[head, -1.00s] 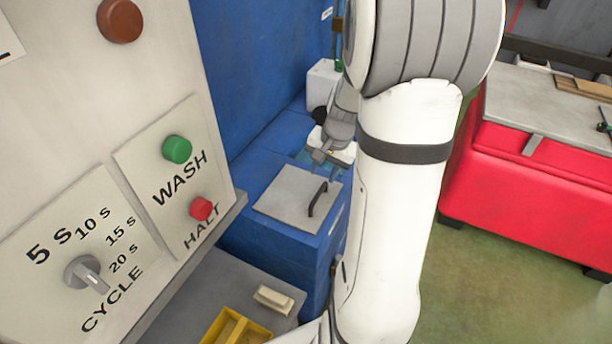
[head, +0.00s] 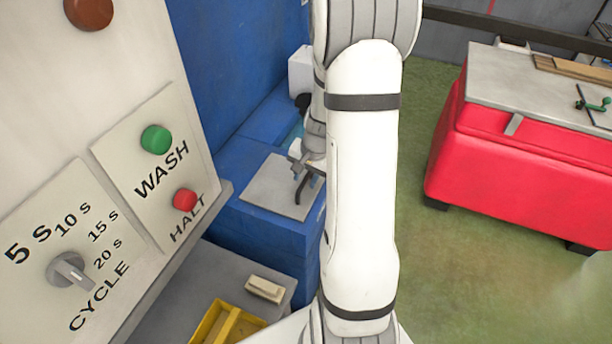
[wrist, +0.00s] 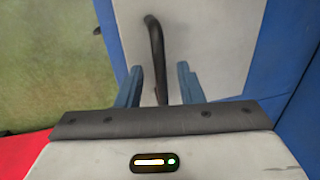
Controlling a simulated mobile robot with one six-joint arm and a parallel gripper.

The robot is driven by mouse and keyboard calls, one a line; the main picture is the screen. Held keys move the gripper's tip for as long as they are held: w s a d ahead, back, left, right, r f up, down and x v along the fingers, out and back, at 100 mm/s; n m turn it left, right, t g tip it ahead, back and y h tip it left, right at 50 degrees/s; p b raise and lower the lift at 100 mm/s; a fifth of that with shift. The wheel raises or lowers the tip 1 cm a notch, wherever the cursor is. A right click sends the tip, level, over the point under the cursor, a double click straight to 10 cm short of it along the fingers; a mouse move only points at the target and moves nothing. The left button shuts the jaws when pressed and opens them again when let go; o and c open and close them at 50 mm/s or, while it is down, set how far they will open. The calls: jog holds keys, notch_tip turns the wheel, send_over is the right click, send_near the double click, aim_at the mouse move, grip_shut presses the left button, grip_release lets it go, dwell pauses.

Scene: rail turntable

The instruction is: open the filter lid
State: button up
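The filter lid (head: 268,186) is a flat grey plate, lying closed on top of the blue housing. Its black bar handle (head: 304,186) stands on its right part and is partly hidden by my gripper (head: 299,170), which is over the lid at the handle. In the wrist view the lid (wrist: 212,40) fills the middle. The handle (wrist: 155,40) runs lengthwise between the two spread fingers of my gripper (wrist: 159,70), with a gap on each side. I cannot tell how deep the handle sits between them.
A control panel with a green WASH button (head: 156,139), a red HALT button (head: 185,199) and a CYCLE knob (head: 70,269) stands at left. A yellow tray (head: 228,326) and a pale block (head: 264,289) lie in front. A red bench (head: 520,170) stands right; green floor between is clear.

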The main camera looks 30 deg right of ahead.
jog(key=shift+c, duration=0.5)
grip_shut()
